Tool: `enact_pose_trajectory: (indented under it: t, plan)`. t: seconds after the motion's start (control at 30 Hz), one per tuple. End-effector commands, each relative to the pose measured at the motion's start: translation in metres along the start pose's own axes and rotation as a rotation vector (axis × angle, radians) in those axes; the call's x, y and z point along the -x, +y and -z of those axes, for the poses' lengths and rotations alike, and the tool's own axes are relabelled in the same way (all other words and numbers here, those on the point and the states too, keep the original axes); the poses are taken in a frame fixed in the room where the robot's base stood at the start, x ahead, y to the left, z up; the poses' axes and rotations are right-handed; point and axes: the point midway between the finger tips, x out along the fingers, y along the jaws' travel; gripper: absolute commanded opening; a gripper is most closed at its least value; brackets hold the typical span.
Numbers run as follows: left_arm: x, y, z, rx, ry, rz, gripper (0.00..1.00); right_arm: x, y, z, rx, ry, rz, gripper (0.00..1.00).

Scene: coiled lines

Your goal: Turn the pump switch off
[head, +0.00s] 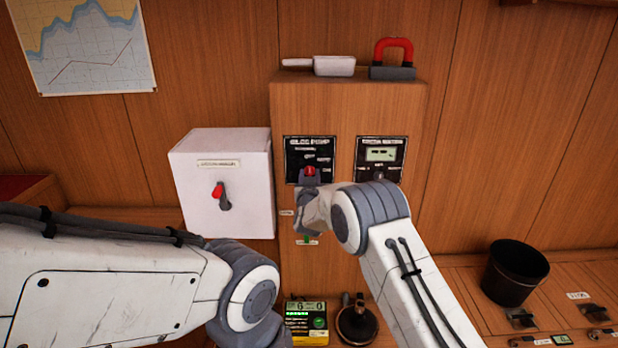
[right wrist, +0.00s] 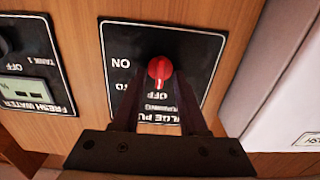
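The pump switch is a red knob (head: 310,170) on the black bilge pump panel (head: 296,147). In the right wrist view the panel appears upside down, and the knob (right wrist: 160,67) has its mark toward the OFF label; ON and AUTO are at its left there. My right gripper (right wrist: 159,80) is at the knob with a finger on either side. I cannot tell whether the fingers touch it.
A fresh water panel (head: 380,158) is right of the pump panel. A white box with a red-handled lever (head: 218,190) is at the left. A white-handled tool (head: 333,66) and a red magnet (head: 393,50) lie on top. A black bucket (head: 515,273) stands at the right.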

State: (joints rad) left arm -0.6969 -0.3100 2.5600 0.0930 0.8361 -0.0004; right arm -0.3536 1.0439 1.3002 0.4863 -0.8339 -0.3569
Motion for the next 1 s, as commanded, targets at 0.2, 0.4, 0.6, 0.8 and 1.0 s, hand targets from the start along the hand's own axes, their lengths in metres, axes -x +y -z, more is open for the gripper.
enact_pose_trajectory:
  t: [0.2,0.4,0.6,0.8,1.0]
  plan:
    - [-0.004,0.0,0.0,0.0,0.0,0.0,0.5,0.013,-0.001,0.0,-0.001,0.0,0.001,0.42]
    - [-0.013,-0.001,-0.001,0.0,0.0,0.0,0.5,0.045,-0.001,-0.001,0.0,-0.001,0.002,0.42]
    - [-0.02,-0.001,-0.001,0.0,0.0,0.0,0.5,0.079,0.0,-0.002,0.001,-0.001,0.001,0.42]
    - [-0.024,-0.002,-0.001,0.0,0.0,0.0,0.5,0.1,0.0,-0.001,0.0,-0.001,0.001,0.42]
    - [-0.024,-0.002,-0.001,0.0,0.0,0.0,0.5,0.105,0.0,0.0,0.0,0.0,0.0,0.42]
